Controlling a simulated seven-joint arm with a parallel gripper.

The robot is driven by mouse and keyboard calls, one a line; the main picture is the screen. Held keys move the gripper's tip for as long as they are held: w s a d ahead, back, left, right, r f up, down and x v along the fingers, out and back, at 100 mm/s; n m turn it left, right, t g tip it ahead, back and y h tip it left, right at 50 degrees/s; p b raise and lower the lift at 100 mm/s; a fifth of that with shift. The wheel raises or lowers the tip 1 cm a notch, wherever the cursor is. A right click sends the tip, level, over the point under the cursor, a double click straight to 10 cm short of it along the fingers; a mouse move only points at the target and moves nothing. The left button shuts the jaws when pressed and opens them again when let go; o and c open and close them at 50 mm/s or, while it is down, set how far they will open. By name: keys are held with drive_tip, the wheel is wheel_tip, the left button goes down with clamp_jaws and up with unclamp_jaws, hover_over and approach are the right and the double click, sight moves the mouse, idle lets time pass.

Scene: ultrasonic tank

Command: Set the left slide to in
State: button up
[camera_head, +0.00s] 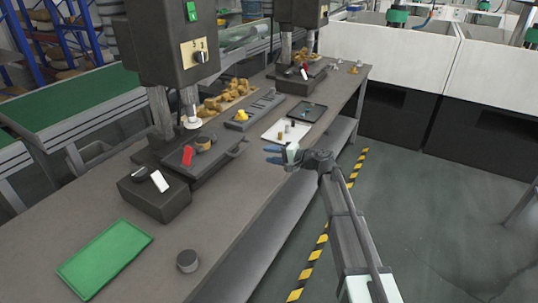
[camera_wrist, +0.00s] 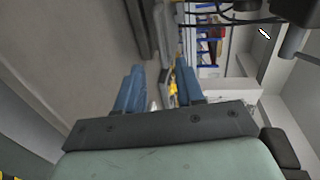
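The left machine (camera_head: 165,45) stands at the near left of the bench. Under its spindle is a dark slide-like fixture (camera_head: 212,165) with a handle (camera_head: 238,148) at its right end, a red lever (camera_head: 187,156) and a round brown part (camera_head: 203,143). I cannot tell for sure how far the slide is in or out. My gripper (camera_head: 276,155) is over the bench's front edge, to the right of the handle and apart from it. In the wrist view its blue fingers (camera_wrist: 157,80) are spread with nothing between them. The slide is not clear in the wrist view.
A black box with a white switch (camera_head: 160,181) sits left of the fixture. A green mat (camera_head: 105,258) and a dark round piece (camera_head: 188,261) lie at the near end. A white tray (camera_head: 287,132), a black tray (camera_head: 308,112) and a second machine (camera_head: 302,12) are farther back.

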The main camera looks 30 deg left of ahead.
sight(236, 144)
drive_tip(key=shift+c, duration=0.2)
drive_tip(key=shift+w+d, duration=0.15)
drive_tip(key=shift+d, duration=0.05)
drive_tip(key=shift+c, duration=0.9)
drive_tip(key=w+d, duration=0.2)
drive_tip(key=d, duration=0.1)
drive_tip(key=shift+d+r, duration=0.15)
drive_tip(key=shift+r, duration=0.25)
drive_tip(key=c, duration=0.4)
drive_tip(key=x, duration=1.3)
drive_tip(key=shift+a, duration=0.4)
clamp_jaws()
drive_tip(key=shift+r+x, duration=0.25)
drive_tip(key=shift+x, duration=0.85)
drive_tip(key=shift+r+x, duration=0.2)
drive_tip(key=shift+x, duration=0.9)
drive_tip(key=shift+a, duration=0.2)
drive_tip(key=shift+s+d, duration=0.1)
